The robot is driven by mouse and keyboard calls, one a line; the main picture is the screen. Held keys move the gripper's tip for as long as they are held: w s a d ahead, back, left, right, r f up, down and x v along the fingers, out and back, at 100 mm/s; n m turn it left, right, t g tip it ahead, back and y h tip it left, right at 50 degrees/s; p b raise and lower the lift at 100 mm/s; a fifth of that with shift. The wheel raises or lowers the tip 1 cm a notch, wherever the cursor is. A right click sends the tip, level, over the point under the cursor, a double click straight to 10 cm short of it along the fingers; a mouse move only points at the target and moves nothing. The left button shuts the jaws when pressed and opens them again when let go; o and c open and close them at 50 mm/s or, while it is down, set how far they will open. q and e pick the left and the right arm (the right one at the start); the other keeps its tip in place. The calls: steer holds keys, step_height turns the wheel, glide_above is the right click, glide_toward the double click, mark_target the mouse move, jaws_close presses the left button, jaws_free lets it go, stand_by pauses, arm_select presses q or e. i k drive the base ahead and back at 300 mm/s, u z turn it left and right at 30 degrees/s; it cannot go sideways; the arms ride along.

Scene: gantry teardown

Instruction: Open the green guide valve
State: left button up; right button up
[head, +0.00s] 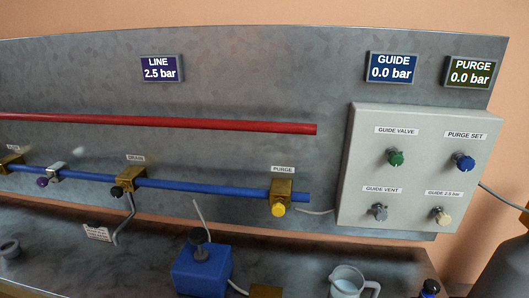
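The green guide valve knob (396,158) sits at the upper left of a light grey control panel (352,160), under a label reading GUIDE VALVE (397,131). A small light mark shows on the knob's face; its exact setting is too small to tell. The blue GUIDE display (391,67) above the panel reads 0.0 bar. Neither of my grippers shows in the head view.
Also on the panel are a blue PURGE SET knob (464,162), a grey GUIDE VENT knob (379,212) and a cream knob (441,216). A red pipe (160,122) and a blue pipe (210,188) run left. A blue container (200,272) and a jug (347,283) stand below.

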mark_target(395, 159)
steer(key=z, duration=1.05)
steer(key=i, duration=0.35)
